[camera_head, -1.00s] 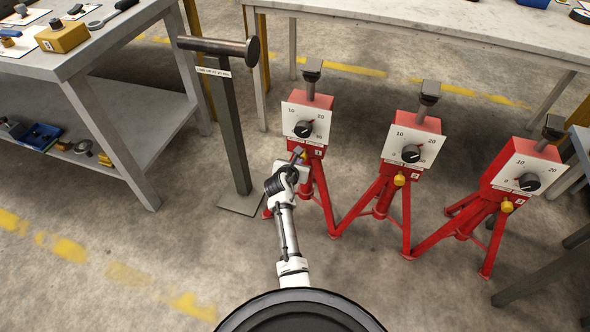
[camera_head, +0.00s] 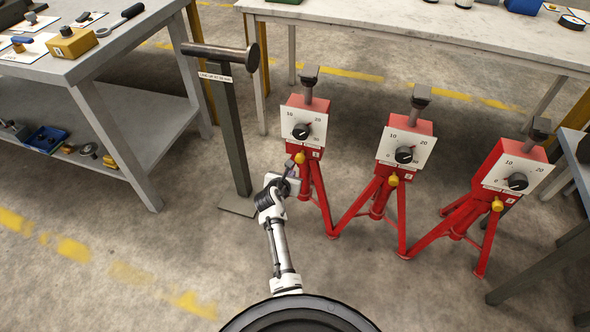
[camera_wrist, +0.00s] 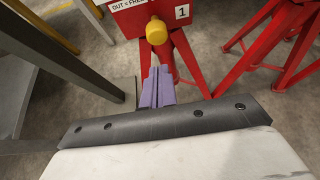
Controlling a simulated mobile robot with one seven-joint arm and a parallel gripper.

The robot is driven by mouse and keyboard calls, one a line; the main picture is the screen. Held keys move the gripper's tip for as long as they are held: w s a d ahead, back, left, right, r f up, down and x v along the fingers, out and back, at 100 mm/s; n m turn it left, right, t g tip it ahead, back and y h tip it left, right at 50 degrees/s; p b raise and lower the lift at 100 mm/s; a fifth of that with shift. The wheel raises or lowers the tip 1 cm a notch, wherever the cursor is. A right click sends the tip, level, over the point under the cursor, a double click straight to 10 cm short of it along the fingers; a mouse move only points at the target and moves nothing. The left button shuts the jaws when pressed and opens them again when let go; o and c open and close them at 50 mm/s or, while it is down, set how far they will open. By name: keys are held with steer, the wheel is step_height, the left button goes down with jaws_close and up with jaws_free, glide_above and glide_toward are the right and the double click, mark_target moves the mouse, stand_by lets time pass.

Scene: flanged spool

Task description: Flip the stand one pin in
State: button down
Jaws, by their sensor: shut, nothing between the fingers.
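Three red stands with white dial plates stand in a row. Stand one (camera_head: 319,107) is the leftmost, and the wrist view shows its red box (camera_wrist: 132,18) with a "1" label. Its yellow pin (camera_head: 300,158) shows below the dial, and in the wrist view the pin knob (camera_wrist: 156,31) sticks out from the box. My gripper (camera_head: 286,168) is just below and left of that pin. In the wrist view its purple fingers (camera_wrist: 157,84) are together and empty, below the knob with a small gap. I cannot tell how deep the pin sits.
Stand two (camera_head: 417,126) and the rightmost stand (camera_head: 525,158) are to the right. A grey post with a horizontal bar (camera_head: 218,53) stands left of stand one. Workbenches are at the left (camera_head: 80,62) and back (camera_head: 440,22). The front floor is clear.

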steer(key=v, duration=0.7)
steer(key=shift+p, duration=0.3)
steer(key=shift+f, duration=0.15)
